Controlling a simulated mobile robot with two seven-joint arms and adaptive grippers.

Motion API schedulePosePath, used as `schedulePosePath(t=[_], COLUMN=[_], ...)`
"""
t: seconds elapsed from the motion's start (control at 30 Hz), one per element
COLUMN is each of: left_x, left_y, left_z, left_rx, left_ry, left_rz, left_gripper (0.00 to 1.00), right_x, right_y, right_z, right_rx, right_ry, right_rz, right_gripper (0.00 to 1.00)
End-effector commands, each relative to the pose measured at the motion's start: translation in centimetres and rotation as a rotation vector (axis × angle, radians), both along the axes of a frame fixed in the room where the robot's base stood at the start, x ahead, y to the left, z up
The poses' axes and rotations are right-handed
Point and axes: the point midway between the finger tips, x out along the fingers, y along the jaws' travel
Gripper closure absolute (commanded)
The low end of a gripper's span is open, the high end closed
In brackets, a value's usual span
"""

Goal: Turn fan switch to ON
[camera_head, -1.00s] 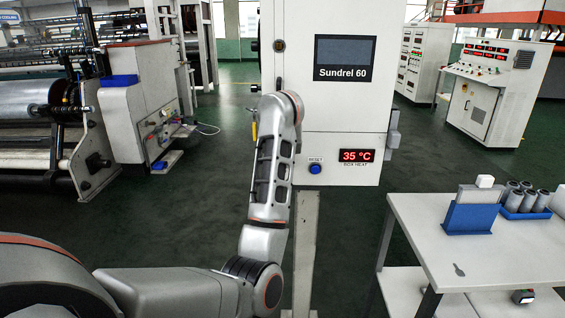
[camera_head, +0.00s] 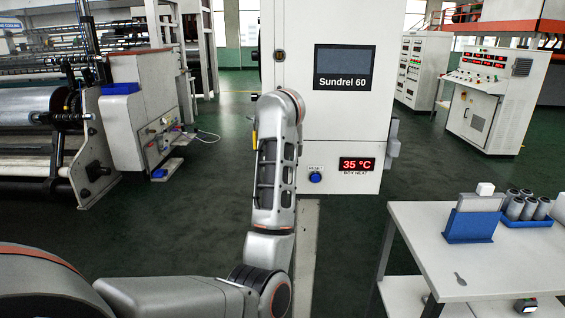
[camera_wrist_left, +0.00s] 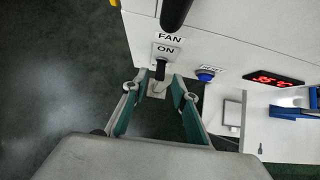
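In the left wrist view, the fan switch (camera_wrist_left: 160,70) is a small black lever on the white cabinet's face, below the labels FAN and ON. Its exact set position is hard to tell. My left gripper (camera_wrist_left: 157,88) is open, with its two teal fingers spread on either side of the lever's lower end. I cannot tell whether either finger touches it. In the head view, my left arm (camera_head: 272,175) reaches up in front of the cabinet (camera_head: 338,125) and hides the switch and the gripper. My right gripper is not in view.
A blue reset button (camera_head: 315,177) and a red 35 °C display (camera_head: 357,164) are right of the switch. A dark cylinder (camera_wrist_left: 175,12) juts out above it. A white table (camera_head: 490,265) with a blue holder (camera_head: 470,226) stands at right.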

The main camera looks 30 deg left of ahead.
Motion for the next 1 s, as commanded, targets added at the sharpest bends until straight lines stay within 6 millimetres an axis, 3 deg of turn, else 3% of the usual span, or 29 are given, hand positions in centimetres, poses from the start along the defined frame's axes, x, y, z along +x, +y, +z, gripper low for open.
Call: schedulePosePath(t=[0.33,1.0], left_x=[-2.1,-2.3], left_y=[-1.4,-1.4], left_z=[3.0,3.2], left_rx=[-0.002,-0.002], left_ry=[0.000,0.001], left_rz=[0.000,-0.001], left_gripper=[0.72,0.72], right_x=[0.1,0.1], right_y=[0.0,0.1], right_z=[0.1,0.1], right_rx=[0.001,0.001], right_ry=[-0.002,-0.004], right_rz=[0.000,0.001], right_gripper=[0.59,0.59])
